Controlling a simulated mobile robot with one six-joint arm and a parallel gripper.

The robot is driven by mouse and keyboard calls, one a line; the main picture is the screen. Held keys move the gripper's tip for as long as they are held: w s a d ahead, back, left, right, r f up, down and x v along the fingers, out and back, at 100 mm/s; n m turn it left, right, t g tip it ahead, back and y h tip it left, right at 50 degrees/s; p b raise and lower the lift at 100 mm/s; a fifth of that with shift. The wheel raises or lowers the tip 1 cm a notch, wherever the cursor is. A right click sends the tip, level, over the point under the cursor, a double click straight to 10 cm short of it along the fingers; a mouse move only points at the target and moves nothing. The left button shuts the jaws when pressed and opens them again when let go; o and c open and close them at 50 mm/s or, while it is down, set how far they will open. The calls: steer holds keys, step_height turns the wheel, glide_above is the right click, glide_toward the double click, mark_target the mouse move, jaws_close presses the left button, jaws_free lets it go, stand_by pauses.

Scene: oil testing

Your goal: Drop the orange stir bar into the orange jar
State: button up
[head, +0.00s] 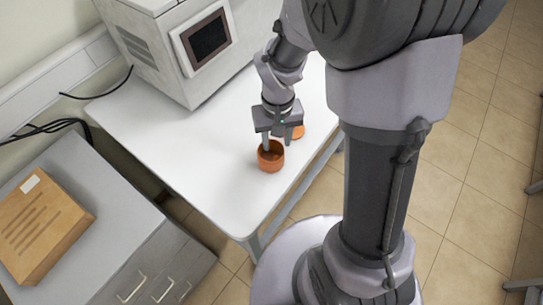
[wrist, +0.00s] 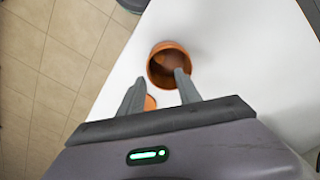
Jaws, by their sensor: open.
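The orange jar (head: 271,163) stands upright and open on the white table, near its front edge. It also shows in the wrist view (wrist: 154,69), with its dark inside partly visible. My gripper (head: 277,144) is open at the jar, pointing down. In the wrist view, the right finger of my gripper (wrist: 158,77) overlaps the jar's mouth and the left finger is outside it. I cannot tell whether that finger touches the rim. No stir bar can be made out; the inside of the jar is too dark and partly hidden.
A flat orange round piece, perhaps a lid (head: 298,132), lies on the white table (head: 205,150) behind the gripper. A boxy machine with a screen (head: 205,38) stands at the back. A grey cabinet (head: 75,220) with a wooden block (head: 40,228) is at left.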

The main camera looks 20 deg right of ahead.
step_height(320, 180, up, 17)
steer(key=p, duration=0.6)
steer(key=shift+r, duration=0.2)
steer(key=s+a+f+m+t+y+b, duration=0.1)
steer(key=s+a+t+b, duration=0.1)
steer(key=s+b, duration=0.3)
steer(key=s+a+f+m+t+y+b, duration=0.1)
steer(key=s+a+m+t+b, duration=0.1)
steer(key=s+b, duration=0.4)
steer(key=shift+s+f+t, duration=0.25)
steer(key=shift+s+t, duration=0.6)
steer(key=shift+t, duration=0.05)
